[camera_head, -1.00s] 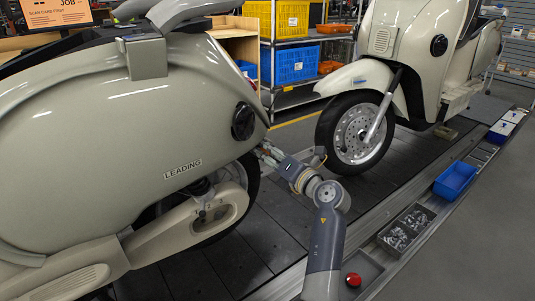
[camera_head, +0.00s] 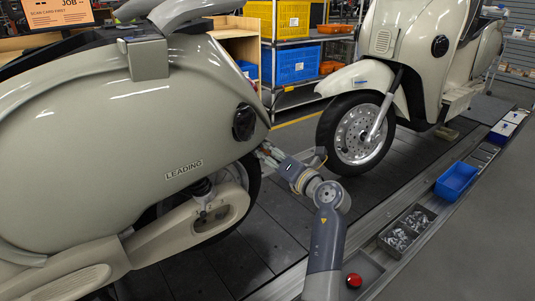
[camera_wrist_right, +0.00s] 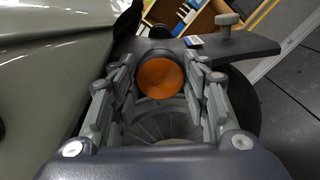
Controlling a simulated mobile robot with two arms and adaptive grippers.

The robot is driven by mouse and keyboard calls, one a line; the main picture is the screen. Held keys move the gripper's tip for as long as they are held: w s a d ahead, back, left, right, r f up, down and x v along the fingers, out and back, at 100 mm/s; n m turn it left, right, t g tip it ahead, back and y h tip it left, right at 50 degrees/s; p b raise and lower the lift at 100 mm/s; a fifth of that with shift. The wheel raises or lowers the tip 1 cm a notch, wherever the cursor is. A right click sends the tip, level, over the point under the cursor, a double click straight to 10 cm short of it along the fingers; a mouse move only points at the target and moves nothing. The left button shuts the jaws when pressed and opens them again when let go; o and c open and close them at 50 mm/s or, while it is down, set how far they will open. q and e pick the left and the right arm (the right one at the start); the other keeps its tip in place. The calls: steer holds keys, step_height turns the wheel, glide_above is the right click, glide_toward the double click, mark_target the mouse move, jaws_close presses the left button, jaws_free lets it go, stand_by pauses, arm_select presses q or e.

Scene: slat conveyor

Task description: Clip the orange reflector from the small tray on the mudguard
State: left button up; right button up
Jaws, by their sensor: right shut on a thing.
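My right gripper (camera_head: 267,154) is at the tail of the leading scooter (camera_head: 110,130), low behind its body and beside the rear wheel. In the right wrist view the round orange reflector (camera_wrist_right: 160,77) sits between the fingers, which are shut on it. Just beyond it in that view is a dark grey flat plate (camera_wrist_right: 245,46), apparently the mudguard, with a grey knob on its far right end. The reflector overlaps the plate's near left part, and I cannot tell if they touch. In the head view the reflector is not clearly visible. My left gripper is not in view.
A second scooter (camera_head: 433,55) stands behind on the slat conveyor (camera_head: 270,245). Along the conveyor's right edge are a red button (camera_head: 353,280), a grey tray of small metal parts (camera_head: 425,211) and a blue bin (camera_head: 457,181). The floor at right is clear.

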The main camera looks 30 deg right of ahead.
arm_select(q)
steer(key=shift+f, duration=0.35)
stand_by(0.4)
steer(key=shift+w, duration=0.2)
arm_select(e)
steer(key=shift+w, duration=0.1)
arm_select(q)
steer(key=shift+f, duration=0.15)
arm_select(e)
steer(key=o, duration=1)
steer(key=shift+c, duration=0.2)
steer(key=shift+s, duration=0.25)
steer(key=s, duration=1.1)
steer(key=shift+s+d, duration=0.25)
steer(key=shift+d, duration=0.2)
